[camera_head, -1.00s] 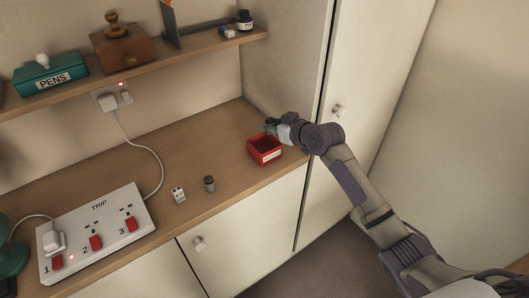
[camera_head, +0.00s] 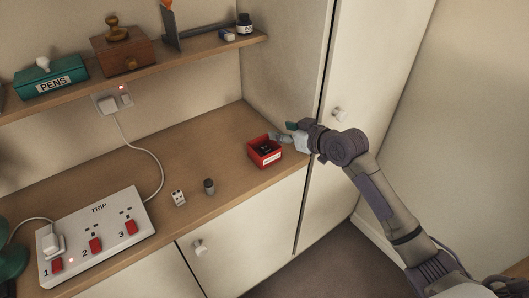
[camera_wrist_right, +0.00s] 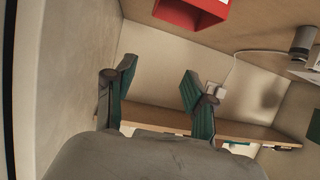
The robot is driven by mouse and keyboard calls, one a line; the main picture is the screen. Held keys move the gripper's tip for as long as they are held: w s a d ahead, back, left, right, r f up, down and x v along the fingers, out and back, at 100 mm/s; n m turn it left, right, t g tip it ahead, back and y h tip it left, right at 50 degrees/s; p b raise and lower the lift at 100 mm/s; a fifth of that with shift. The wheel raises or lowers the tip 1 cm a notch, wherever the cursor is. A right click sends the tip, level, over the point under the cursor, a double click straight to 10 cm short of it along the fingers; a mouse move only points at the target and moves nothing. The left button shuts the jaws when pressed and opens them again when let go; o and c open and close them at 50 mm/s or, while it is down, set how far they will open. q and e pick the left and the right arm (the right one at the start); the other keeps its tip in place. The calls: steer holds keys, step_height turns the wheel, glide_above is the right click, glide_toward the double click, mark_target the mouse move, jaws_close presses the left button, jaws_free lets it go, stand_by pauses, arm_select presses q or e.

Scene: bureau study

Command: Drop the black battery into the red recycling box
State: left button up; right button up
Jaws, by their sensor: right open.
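The red recycling box (camera_head: 272,160), open-topped with a white label, stands on the desk near its right end. A small dark object (camera_head: 265,149) lies inside it; it looks like the black battery, but its shape is hard to make out. My right gripper (camera_head: 287,133) is open and empty, just right of the box and above the desk. Its spread green-padded fingers show in the wrist view (camera_wrist_right: 158,88), apart from the red box (camera_wrist_right: 190,14) at the top.
A small dark grey cylinder (camera_head: 209,186) stands on the desk, beside a small white block (camera_head: 179,198). A white switched power strip (camera_head: 97,232) lies at the left. A shelf (camera_head: 150,62) runs above, and a tall cabinet (camera_head: 350,80) stands at the right.

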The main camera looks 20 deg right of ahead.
steer(key=v, duration=0.6)
steer(key=shift+f, duration=0.15)
steer(key=s+d+f+m+g+h, duration=0.1)
steer(key=d+f+m+h, duration=0.15)
steer(key=f, duration=0.85)
steer(key=s+d+f+m+g+h, duration=0.1)
steer(key=d+f, duration=0.2)
steer(key=f, duration=0.8)
steer(key=s+f+g+h, duration=0.1)
steer(key=s+f, duration=0.4)
steer(key=f, duration=0.3)
steer(key=s+f+g, duration=0.2)
steer(key=s+f, duration=0.2)
steer(key=f, duration=0.5)
steer(key=s+a+f+g, duration=0.1)
steer(key=s+f+g, duration=0.1)
steer(key=s+f, duration=0.7)
steer(key=s+a+f+g, duration=0.1)
steer(key=s+f, duration=0.6)
steer(key=s, duration=0.4)
steer(key=s+a+f+g, duration=0.1)
steer(key=s+a+f, duration=0.1)
steer(key=s, duration=0.7)
steer(key=s+a+f+n+g, duration=0.1)
steer(key=s+a+f+g, duration=0.1)
steer(key=s, duration=0.8)
steer(key=shift+s+a+f+h, duration=0.3)
steer(key=shift+f+h, duration=0.15)
steer(key=shift+f, duration=0.3)
